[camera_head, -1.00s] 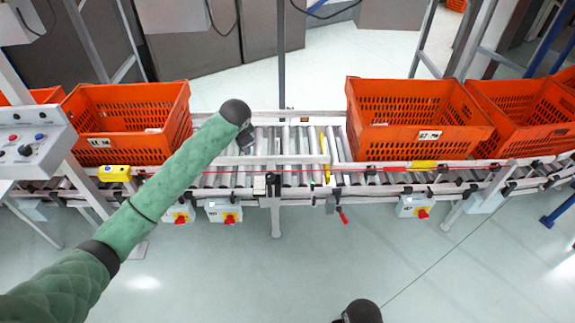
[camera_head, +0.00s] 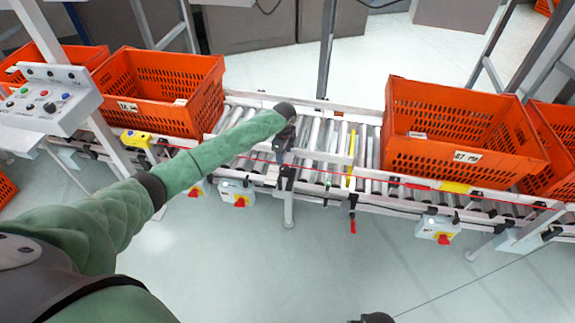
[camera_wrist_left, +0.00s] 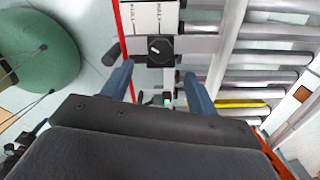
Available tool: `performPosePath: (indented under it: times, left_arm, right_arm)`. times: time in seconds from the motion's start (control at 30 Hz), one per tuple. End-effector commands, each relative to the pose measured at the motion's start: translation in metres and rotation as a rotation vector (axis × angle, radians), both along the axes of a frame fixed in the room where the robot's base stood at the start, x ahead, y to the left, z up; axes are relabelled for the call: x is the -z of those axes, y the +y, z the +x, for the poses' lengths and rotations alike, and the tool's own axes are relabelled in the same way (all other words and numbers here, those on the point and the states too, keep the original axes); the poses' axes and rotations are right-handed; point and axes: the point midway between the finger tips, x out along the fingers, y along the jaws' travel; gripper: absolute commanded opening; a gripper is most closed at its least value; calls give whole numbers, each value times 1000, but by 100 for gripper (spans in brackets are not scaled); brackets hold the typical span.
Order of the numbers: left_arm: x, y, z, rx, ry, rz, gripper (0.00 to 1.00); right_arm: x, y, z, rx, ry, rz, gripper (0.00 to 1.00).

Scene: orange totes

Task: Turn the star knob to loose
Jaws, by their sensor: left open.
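A black knob (camera_wrist_left: 158,47) with a white pointer mark sits on a bracket in the left wrist view, just beyond my left fingertips. White plates with black marks and lettering too small to read (camera_wrist_left: 148,15) lie above it. I cannot make out a star shape. My left gripper (camera_wrist_left: 158,76) is open, its two blue-grey fingers apart to either side of and below the knob, with nothing between them. In the head view my left gripper (camera_head: 283,148) is over the conveyor's front rail, above a bracket (camera_head: 286,178).
The roller conveyor (camera_head: 375,150) runs across, with orange totes on the left (camera_head: 165,90) and right (camera_head: 460,125). A yellow bar (camera_head: 351,160) crosses the rollers. A red-handled lever (camera_head: 352,222) and boxes with red switches (camera_head: 237,193) hang below the front rail. A control panel (camera_head: 45,98) stands left.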

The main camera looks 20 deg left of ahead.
Motion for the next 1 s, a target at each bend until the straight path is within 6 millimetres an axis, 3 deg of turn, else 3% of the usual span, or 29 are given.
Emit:
performPosePath:
  times: [0.27,0.7,1.0]
  left_arm:
    - [3,-1,1,124,-4,-2,59]
    - [59,-1,1,123,-3,-2,59]
    - [78,-1,1,122,-4,0,59]
  right_arm:
    - [3,0,1,2,-9,1,36]
    - [55,-8,-13,2,-4,-9,36]
    - [73,-11,-18,3,-3,-11,36]
